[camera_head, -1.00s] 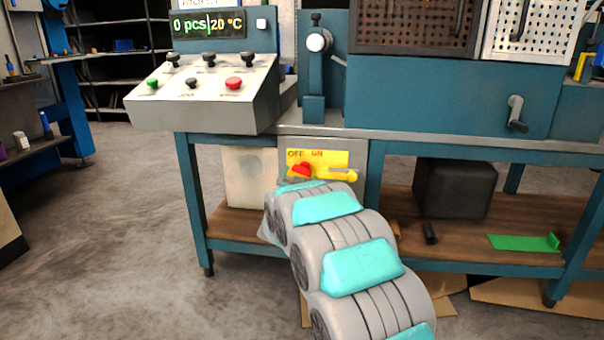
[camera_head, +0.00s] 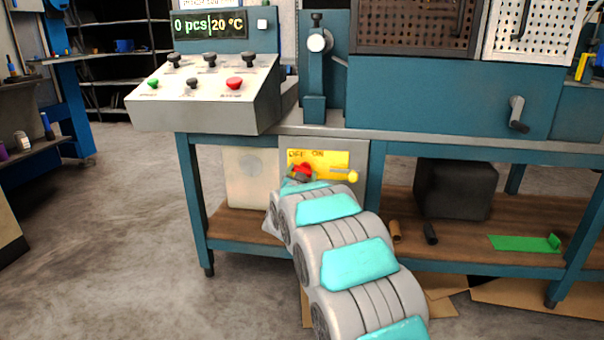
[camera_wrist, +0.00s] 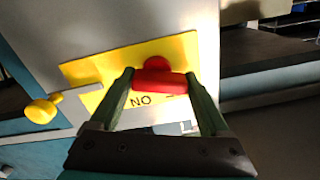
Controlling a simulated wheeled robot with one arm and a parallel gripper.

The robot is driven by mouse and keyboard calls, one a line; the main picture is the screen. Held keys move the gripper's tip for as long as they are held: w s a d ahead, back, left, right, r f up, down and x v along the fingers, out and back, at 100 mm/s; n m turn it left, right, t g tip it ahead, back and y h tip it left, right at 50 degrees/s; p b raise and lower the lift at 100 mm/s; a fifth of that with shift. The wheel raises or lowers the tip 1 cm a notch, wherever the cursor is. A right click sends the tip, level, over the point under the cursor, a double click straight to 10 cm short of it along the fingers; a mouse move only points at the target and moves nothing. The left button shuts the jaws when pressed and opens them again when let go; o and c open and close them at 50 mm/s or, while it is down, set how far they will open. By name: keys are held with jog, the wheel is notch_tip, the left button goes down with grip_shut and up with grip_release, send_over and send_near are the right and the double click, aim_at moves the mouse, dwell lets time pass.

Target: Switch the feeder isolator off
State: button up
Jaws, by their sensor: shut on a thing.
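The feeder isolator is a yellow plate (camera_head: 332,160) lettered OFF and ON, on a grey panel under the bench top. Its red handle (camera_head: 303,171) sits at the plate's left, below the OFF lettering. In the wrist view, the plate (camera_wrist: 95,72) appears upside down, with ON readable and OFF mostly hidden. My gripper (camera_wrist: 158,78) has its two green fingers on either side of the red handle (camera_wrist: 160,84) and is shut on it. In the head view my arm hides part of the handle and the plate's lower left. The handle's exact angle is hard to tell.
A grey bar with a yellow knob (camera_head: 352,176) is at the plate's right edge; the knob also shows in the wrist view (camera_wrist: 41,110). The sloped control box (camera_head: 205,115) overhangs to the left. A dark box (camera_head: 455,190) stands on the lower shelf.

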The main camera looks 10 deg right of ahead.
jog(key=c, duration=0.4)
jog(key=p, duration=0.2)
jog(key=n+p, duration=0.1)
jog(key=p, duration=0.1)
jog(key=shift+r+n, duration=0.3)
jog(key=shift+n+p, duration=0.7)
jog(key=shift+p, duration=0.5)
jog(key=shift+f+n+p, duration=0.3)
jog(key=shift+n, duration=0.1)
jog(key=o, duration=1.2)
jog(key=shift+o, duration=0.2)
